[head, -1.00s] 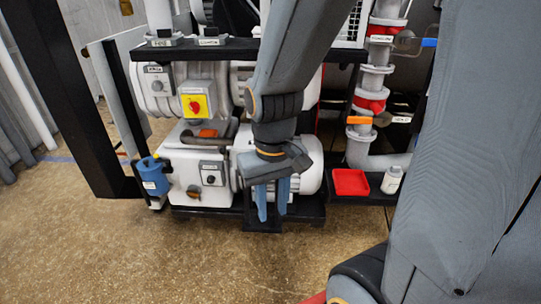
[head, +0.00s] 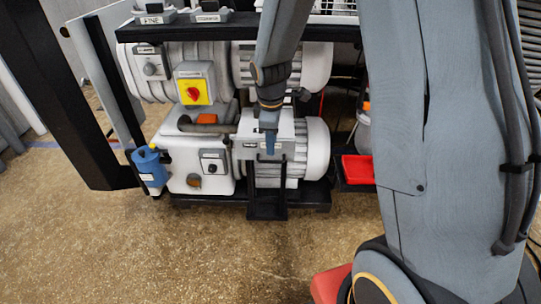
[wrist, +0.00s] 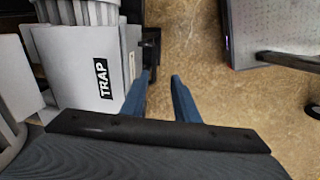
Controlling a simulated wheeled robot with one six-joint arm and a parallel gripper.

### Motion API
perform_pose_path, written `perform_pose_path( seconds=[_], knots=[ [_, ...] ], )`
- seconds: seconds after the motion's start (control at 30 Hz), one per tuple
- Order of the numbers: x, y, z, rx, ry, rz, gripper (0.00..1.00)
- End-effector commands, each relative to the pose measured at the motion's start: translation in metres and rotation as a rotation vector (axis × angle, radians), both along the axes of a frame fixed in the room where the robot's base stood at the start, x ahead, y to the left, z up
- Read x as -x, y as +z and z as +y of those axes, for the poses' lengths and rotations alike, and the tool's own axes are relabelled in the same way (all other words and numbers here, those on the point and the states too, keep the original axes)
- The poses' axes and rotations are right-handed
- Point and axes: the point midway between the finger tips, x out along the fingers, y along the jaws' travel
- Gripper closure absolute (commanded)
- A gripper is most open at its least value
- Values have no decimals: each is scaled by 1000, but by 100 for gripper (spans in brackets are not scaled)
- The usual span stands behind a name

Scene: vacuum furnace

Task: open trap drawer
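The white trap box (wrist: 97,70), labelled TRAP, is at the left of the wrist view. A black part (wrist: 151,46), possibly its handle, stands off its right side. My gripper (wrist: 160,80) is open and empty, its two blue fingers apart. The left fingertip is close to the black part in the picture; I cannot tell if they touch. The right finger has open space above the floor beyond it. In the head view my gripper (head: 270,143) points down in front of a grey-white box (head: 249,150) between the pump parts. The fingers overlap there.
A black bracket (head: 267,200) stands low below my gripper. A yellow panel with a red switch (head: 194,92) and a blue canister (head: 150,170) are at left. A red tray (head: 358,169) is at right. The floor (head: 210,255) in front is clear.

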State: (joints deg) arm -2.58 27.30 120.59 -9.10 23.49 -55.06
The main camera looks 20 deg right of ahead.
Motion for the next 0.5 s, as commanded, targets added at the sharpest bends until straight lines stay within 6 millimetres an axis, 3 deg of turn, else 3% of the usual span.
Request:
perform_pose_path(
  seconds=[0.1, 0.27, 0.5],
  knots=[
    [-14, -9, 1, 15, 78, -5, 72],
    [-18, -23, 0, 18, 97, -6, 72],
    [-23, -58, -2, 17, 95, -5, 72]
  ],
)
